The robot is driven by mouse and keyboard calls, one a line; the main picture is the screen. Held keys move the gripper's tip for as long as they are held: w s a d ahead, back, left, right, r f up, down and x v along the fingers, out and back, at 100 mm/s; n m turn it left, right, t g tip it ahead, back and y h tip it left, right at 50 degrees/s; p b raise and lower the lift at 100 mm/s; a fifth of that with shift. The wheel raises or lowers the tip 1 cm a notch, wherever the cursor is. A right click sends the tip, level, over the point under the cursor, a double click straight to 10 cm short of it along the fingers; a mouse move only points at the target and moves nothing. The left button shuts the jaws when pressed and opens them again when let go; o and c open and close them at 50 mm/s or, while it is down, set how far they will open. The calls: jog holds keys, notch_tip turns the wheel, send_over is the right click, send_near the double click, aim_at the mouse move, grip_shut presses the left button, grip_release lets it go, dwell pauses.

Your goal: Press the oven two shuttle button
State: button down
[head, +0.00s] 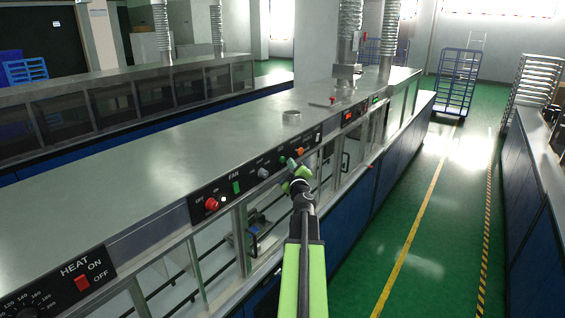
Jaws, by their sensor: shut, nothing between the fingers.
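A long steel oven line (226,135) runs from the near left to the far right, with black control panels on its front edge. The middle panel (248,181) carries a red button (211,204), a green switch (236,188) under a FAN label, a grey knob (263,173) and an orange knob (299,152). I cannot tell which control is the oven two shuttle button; most labels are too small to read. My gripper (292,165), with green fingers, is shut in front of this panel's right part. It hides some of it, and I cannot tell whether it touches.
A nearer HEAT panel (60,282) has a red switch. A farther panel (352,114) shows a red display. A green floor aisle (410,215) lies open on the right, between the oven line and a blue-fronted bench (520,205). A blue cart (456,82) stands farther back.

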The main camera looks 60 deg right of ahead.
jog(key=shift+w, duration=0.35)
